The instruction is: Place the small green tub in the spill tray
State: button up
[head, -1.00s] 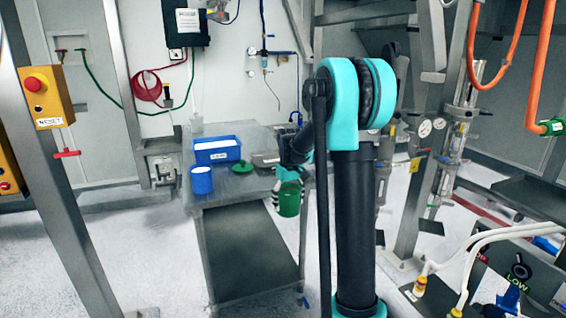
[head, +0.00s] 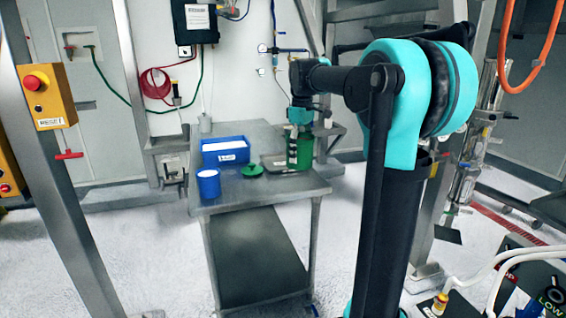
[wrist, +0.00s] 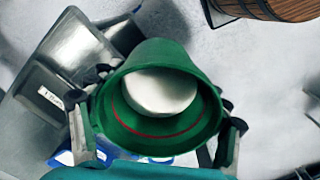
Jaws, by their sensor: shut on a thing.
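The small green tub (head: 305,153) is upright in the grasp of my gripper (head: 296,140), at the right end of the steel table in the head view. In the wrist view the tub (wrist: 160,60) fills the middle, its mouth facing the camera, with white powder and a red line inside. My gripper's fingers (wrist: 155,140) close on it from both sides. The spill tray seems to be the flat dark grey labelled tray (head: 275,161), partly hidden behind the tub; it also shows in the wrist view (wrist: 42,80). I cannot tell whether the tub touches it.
A blue bin (head: 226,141) with white contents and a blue tub (head: 208,183) stand left on the table (head: 260,203). A wooden barrel (wrist: 275,8) shows at the wrist view's top right.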

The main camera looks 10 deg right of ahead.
aim_at(285, 165)
jog(key=i, duration=1.3)
